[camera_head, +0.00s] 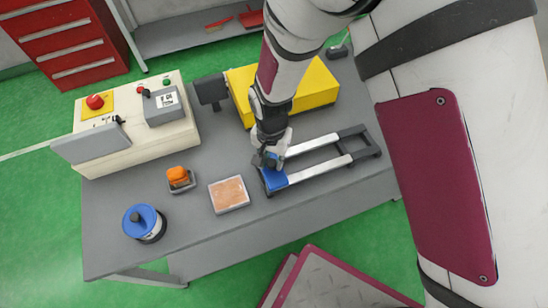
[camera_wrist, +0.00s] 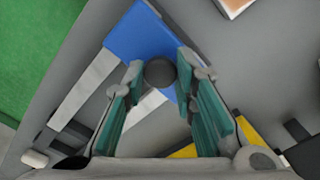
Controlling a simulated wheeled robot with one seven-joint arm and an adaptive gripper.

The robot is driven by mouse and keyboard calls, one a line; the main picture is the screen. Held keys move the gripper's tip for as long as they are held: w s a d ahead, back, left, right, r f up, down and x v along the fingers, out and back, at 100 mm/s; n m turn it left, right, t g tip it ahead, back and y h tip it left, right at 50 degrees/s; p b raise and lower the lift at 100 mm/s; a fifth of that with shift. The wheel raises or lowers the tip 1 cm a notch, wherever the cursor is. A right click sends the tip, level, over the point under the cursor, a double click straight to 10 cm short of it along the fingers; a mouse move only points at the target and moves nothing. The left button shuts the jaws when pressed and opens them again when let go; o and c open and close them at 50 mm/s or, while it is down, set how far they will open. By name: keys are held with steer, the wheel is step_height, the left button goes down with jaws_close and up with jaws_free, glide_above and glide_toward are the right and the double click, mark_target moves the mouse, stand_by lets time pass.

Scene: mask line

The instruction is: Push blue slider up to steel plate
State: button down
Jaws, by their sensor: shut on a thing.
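The blue slider (camera_head: 274,180) sits at the near left end of a frame with two pale rails (camera_head: 318,147) in the head view. In the wrist view the blue slider (camera_wrist: 137,32) lies flat across the rails and carries a dark round knob (camera_wrist: 159,72). My gripper (camera_head: 269,158) is down at the slider, and in the wrist view its teal-padded fingers (camera_wrist: 160,70) are on either side of the knob, shut on it. I cannot clearly pick out a steel plate; the far right end of the frame is a dark crosspiece (camera_head: 369,142).
A yellow box (camera_head: 317,84) stands behind the rails. Left on the grey table (camera_head: 215,242) are a tray with a tan surface (camera_head: 229,194), an orange item on a small holder (camera_head: 178,175), a blue-topped round container (camera_head: 143,219) and a cream control console (camera_head: 125,130).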

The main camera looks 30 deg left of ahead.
mark_target(270, 163)
steer(key=shift+s+a, duration=0.3)
steer(key=c, duration=1.3)
jaws_free()
steer(key=shift+d, duration=0.1)
step_height(270, 163, up, 12)
steer(key=shift+w, duration=0.1)
